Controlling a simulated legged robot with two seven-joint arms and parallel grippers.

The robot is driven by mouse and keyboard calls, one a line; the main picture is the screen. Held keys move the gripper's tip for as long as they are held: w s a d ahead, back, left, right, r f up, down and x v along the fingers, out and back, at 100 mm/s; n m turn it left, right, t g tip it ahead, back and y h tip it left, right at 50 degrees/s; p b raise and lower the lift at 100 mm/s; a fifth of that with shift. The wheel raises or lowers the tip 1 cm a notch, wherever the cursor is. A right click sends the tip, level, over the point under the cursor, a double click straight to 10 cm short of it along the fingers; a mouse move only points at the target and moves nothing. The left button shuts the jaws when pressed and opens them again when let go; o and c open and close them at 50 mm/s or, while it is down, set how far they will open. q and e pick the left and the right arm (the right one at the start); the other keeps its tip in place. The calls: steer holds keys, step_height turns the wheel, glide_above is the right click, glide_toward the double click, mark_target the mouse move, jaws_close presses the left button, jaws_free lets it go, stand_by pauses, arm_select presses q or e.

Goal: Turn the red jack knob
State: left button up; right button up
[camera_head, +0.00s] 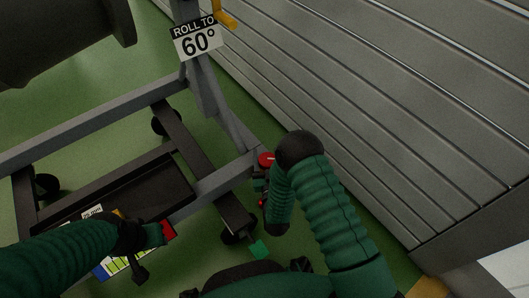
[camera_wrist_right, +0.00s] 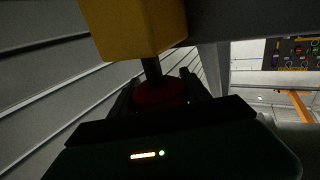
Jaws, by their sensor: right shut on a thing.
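In the right wrist view the red knob (camera_wrist_right: 160,93) sits between my fingers, below a dark shaft and a yellow block (camera_wrist_right: 135,25).
A grey wheeled frame (camera_head: 95,130) with a dark tray (camera_head: 130,190) fills the left. A "ROLL TO 60°" sign (camera_head: 198,38) hangs on its post. A slatted grey wall (camera_head: 390,110) stands close on the right. Green floor (camera_head: 215,130) shows between.

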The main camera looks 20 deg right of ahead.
steer(key=m+h, duration=0.1)
steer(key=h, duration=0.1)
steer(key=m+g+h+p, duration=0.1)
steer(key=h, duration=0.1)
steer(key=shift+s+d+m, duration=0.1)
steer(key=shift+d+m, duration=0.1)
steer(key=shift+m, duration=0.2)
steer(key=m+g+h, duration=0.1)
steer(key=m+h, duration=0.1)
steer(key=g+h, duration=0.1)
steer(key=shift+s+d+m+g+h+p, duration=0.1)
steer(key=shift+d+m+g+h+p, duration=0.2)
steer(key=shift+m+h+p, duration=0.1)
steer(key=m+g+h, duration=0.2)
steer(key=shift+s+d+f+g+h, duration=0.1)
steer(key=shift+s+d+g+h, duration=0.1)
steer(key=shift+g+h, duration=0.15)
steer(key=shift+s+d+m+g+h+b, duration=0.1)
steer(key=shift+m+g+h+b, duration=0.15)
steer(key=shift+m+g+h, duration=0.4)
steer(key=shift+s+d+m+g+h+b, duration=0.1)
steer(key=shift+m+g+h+b, duration=0.1)
steer(key=shift+m+g+h, duration=0.35)
steer(key=shift+g, duration=0.35)
steer(key=o, duration=1.4)
